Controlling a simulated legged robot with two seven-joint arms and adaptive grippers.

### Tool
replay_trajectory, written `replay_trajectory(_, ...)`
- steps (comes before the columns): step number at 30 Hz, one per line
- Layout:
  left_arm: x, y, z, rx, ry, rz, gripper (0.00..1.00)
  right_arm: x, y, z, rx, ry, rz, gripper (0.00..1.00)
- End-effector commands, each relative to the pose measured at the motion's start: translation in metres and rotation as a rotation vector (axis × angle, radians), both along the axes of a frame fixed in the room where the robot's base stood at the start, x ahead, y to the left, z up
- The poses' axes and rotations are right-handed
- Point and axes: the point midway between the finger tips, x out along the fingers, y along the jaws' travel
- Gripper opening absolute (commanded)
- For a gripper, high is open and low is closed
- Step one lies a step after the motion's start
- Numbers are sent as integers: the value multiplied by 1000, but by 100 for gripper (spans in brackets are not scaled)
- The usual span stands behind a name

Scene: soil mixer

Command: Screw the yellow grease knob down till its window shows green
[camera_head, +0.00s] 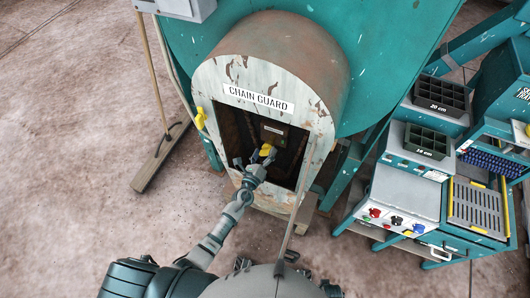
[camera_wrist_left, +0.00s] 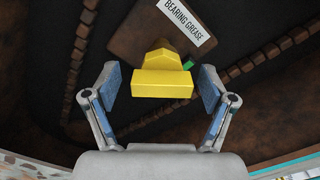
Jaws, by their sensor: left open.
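The yellow grease knob (camera_head: 266,150) sits inside the opening of the chain guard (camera_head: 320,118). In the left wrist view the knob (camera_wrist_left: 162,82) has a T-shaped top and stands on a brown block (camera_wrist_left: 130,42) labelled BEARING GREASE. A small green patch (camera_wrist_left: 188,64) shows just right of the knob; I cannot tell whether it is the window. My left gripper (camera_head: 257,163) reaches into the opening. It is open, with its two blue-padded fingers (camera_wrist_left: 160,87) on either side of the knob and visible gaps to it. My right gripper is not in view.
The guard's worn rim surrounds the opening closely. Another yellow part (camera_head: 200,118) is on the guard's left side. Dark chains (camera_wrist_left: 80,45) run near the block. A teal workstation with dark trays (camera_head: 428,141) and a grey control box (camera_head: 405,193) stands right. Floor at left is mostly clear.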

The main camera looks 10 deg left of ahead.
Motion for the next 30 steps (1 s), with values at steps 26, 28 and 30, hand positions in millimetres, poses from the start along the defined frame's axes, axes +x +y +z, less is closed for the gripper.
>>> replay_trajectory(26,-115,23,-2,1,1,0,83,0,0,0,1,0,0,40)
replay_trajectory(28,-117,23,-2,1,1,0,83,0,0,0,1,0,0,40)
replay_trajectory(30,-117,23,-1,0,1,0,83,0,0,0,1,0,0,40)
